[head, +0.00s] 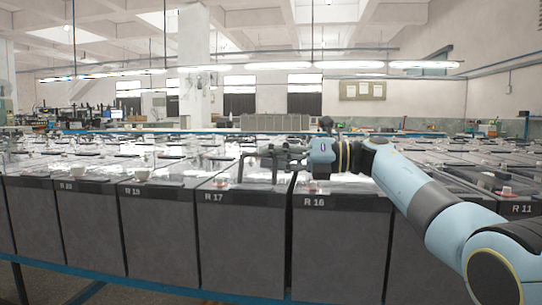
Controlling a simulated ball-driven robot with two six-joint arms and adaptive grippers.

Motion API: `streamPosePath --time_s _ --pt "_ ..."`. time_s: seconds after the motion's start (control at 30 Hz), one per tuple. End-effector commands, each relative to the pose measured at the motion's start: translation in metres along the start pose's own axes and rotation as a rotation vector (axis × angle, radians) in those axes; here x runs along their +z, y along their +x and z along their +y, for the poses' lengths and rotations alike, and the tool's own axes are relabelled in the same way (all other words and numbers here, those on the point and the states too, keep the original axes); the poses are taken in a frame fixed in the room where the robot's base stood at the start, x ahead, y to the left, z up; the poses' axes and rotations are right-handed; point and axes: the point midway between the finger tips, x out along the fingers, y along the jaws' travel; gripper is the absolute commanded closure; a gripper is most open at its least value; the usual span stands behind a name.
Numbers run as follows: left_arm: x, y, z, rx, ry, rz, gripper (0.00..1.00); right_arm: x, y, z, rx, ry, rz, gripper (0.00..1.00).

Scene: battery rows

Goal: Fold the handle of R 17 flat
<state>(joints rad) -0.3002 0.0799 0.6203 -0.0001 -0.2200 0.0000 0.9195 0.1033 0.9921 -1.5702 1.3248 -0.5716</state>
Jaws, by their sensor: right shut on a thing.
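The battery block R 17 (240,242) stands in the front row, a dark grey box with its white label on the top front edge. Its dark handle (241,169) appears to stand up from the lid, with thin legs and a bar across the top. My right gripper (268,154) reaches in from the right above the lid of R 17 and is shut on the handle. The fingertips and the handle overlap as dark shapes, so the exact contact is hard to make out. My left gripper is not in view.
Block R 16 (338,246) stands close on the right, under my right wrist. More rows of blocks lie behind. A blue rail (150,281) runs along the front.

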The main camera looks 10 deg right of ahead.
Motion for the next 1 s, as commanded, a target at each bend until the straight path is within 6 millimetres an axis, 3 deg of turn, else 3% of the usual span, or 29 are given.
streamPosePath --time_s 0.43,0.47,0.63,1.0 --pt "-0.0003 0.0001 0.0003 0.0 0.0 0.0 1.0 -0.002 -0.0002 -0.0018 0.0 0.016 0.004 1.0" --pt "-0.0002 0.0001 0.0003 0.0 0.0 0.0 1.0 -0.002 -0.0002 -0.0018 0.0 0.016 0.004 0.88" --pt "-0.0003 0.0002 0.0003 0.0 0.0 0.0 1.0 -0.0023 -0.0003 -0.0021 -0.001 0.016 0.004 0.66" --pt "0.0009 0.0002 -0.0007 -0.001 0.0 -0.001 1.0 -0.0008 -0.0053 -0.0017 -0.002 0.013 0.001 0.66"
